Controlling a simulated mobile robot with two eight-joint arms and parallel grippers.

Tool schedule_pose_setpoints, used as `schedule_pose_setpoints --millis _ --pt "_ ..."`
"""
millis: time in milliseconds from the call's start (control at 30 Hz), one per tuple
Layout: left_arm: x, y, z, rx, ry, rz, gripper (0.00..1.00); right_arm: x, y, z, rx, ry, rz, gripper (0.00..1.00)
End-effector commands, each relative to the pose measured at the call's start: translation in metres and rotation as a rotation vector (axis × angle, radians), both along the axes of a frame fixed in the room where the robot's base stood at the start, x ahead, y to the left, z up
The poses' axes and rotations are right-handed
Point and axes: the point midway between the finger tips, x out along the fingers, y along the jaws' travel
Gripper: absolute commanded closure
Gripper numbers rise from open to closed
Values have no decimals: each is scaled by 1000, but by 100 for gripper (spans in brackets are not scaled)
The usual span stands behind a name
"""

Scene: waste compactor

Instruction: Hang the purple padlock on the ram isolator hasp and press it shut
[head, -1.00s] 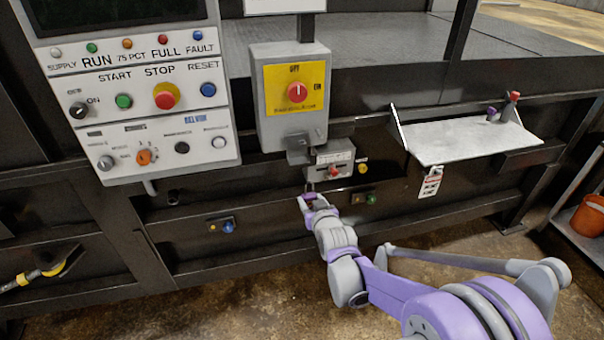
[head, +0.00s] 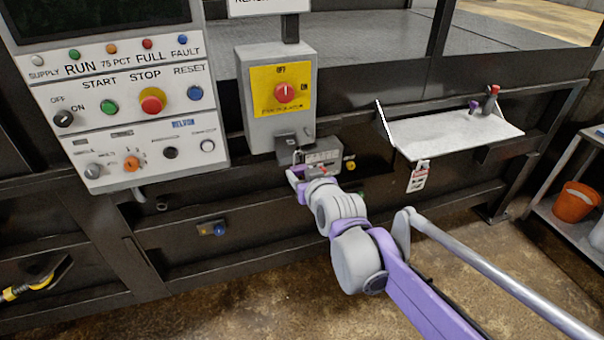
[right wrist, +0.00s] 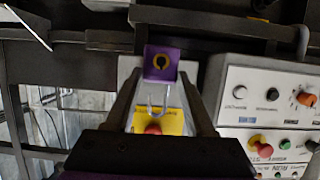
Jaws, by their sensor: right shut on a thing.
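My right gripper (head: 300,176) is just below the hasp and shut on the purple padlock. The purple padlock (right wrist: 160,62) shows between the fingers in the right wrist view, with its keyhole facing the camera. Its metal shackle (right wrist: 155,102) points towards the isolator box. The ram isolator (head: 280,95) is a grey box with a yellow plate and a red knob (head: 285,92). The dark grey hasp (head: 295,143) is under the box. The shackle appears close to the hasp in the head view; whether it passes through a hole cannot be told. My left gripper is not in view.
A small grey box with a white label (head: 322,158) sits right beside the gripper. The control panel (head: 125,110) is to the left. A metal shelf (head: 450,135) with a red-topped post and a hanging tag (head: 418,177) is to the right.

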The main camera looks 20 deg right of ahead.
Motion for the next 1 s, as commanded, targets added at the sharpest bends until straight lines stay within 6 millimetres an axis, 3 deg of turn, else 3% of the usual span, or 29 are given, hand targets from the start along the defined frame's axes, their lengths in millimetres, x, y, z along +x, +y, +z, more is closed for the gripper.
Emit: schedule_pose_setpoints --millis 533,1000 --pt "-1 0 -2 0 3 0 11 47 2 0 1 -1 0 90" --pt "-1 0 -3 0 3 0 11 58 2 0 1 -1 0 90"
